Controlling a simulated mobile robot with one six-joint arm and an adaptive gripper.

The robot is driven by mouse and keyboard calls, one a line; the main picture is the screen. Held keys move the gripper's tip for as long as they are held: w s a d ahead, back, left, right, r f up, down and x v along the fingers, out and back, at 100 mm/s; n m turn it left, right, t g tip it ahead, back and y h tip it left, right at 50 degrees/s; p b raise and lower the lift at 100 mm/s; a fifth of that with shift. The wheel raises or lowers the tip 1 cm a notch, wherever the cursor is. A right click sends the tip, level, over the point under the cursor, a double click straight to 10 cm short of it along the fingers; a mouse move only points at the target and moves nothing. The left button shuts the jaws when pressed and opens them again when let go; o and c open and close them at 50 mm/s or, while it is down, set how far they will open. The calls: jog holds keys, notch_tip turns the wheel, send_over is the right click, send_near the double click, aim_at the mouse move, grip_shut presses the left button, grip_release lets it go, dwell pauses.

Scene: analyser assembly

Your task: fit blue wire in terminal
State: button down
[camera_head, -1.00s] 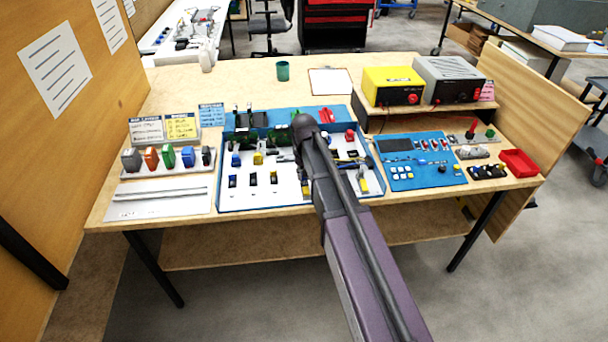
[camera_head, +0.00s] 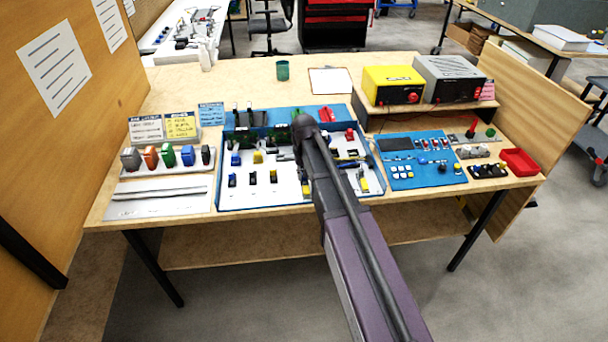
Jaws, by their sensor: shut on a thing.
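My arm reaches over the blue-edged analyser case (camera_head: 265,208) in the middle of the bench. My gripper (camera_head: 298,153) shows only as a small dark part beside the dark round wrist, low over the case. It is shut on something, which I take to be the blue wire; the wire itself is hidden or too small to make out. Small blue parts (camera_head: 236,159) and yellow parts (camera_head: 258,157) stand on the white floor of the case. I cannot tell which one is the terminal, or whether the wire touches it.
A row of coloured blocks (camera_head: 168,157) and a pale tray (camera_head: 160,201) are at the left. A blue control panel (camera_head: 425,178) and a red bin (camera_head: 519,162) are at the right. A yellow power unit (camera_head: 392,85) stands behind. The bench around the clipboard (camera_head: 330,81) is mostly clear.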

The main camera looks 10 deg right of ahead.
jog(key=shift+f, duration=0.2)
jog(key=c, duration=0.5)
grip_release()
jog(key=o, duration=0.3)
jog(key=shift+r, duration=0.2)
jog(key=shift+r+p, duration=3.35)
jog(key=shift+p, duration=0.05)
